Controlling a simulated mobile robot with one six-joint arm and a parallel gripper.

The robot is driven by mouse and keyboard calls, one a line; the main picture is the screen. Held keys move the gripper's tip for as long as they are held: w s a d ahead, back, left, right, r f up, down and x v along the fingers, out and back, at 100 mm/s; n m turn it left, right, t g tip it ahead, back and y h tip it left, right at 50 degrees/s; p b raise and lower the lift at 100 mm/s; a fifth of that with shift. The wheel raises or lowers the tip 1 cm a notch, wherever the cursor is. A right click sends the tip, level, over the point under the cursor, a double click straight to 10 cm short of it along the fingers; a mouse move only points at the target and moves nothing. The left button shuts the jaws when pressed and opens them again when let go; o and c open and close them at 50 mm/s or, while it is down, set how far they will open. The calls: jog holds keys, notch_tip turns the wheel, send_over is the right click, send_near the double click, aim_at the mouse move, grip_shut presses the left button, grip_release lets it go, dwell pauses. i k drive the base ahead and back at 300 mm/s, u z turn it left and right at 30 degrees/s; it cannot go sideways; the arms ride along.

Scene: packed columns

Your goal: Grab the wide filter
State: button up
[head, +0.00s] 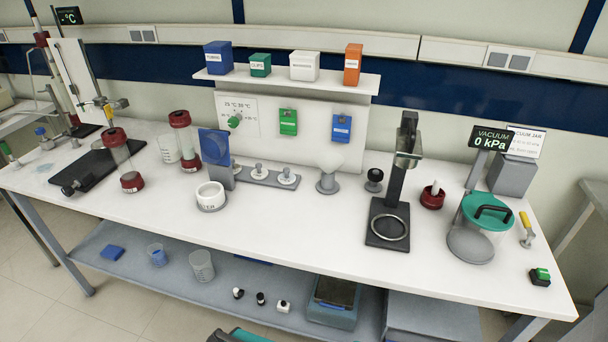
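No thing is clearly readable as the wide filter. A grey rack (240,177) on the bench holds several small white round pieces with grey knobs, including a middle one (258,170) and a right one (287,177); these may be filters, but I cannot tell their widths. A white ring-shaped cup (210,194) with a partly readable label stands on a grey disc in front of the rack's left end. A white funnel-like piece (329,172) on a grey base stands to the right of the rack.
A black stand with a ring (388,225) and a teal-lidded vacuum jar (480,225) stand at right. A blue panel (214,147) rises by the rack's left end. The front middle of the white bench (290,228) is clear.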

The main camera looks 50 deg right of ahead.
aim_at(286, 177)
jog(key=z, duration=4.95)
jog(key=i, duration=0.1)
jog(key=u, duration=3.6)
jog(key=k, duration=0.9)
jog(key=u, duration=0.15)
jog(key=i, duration=0.75)
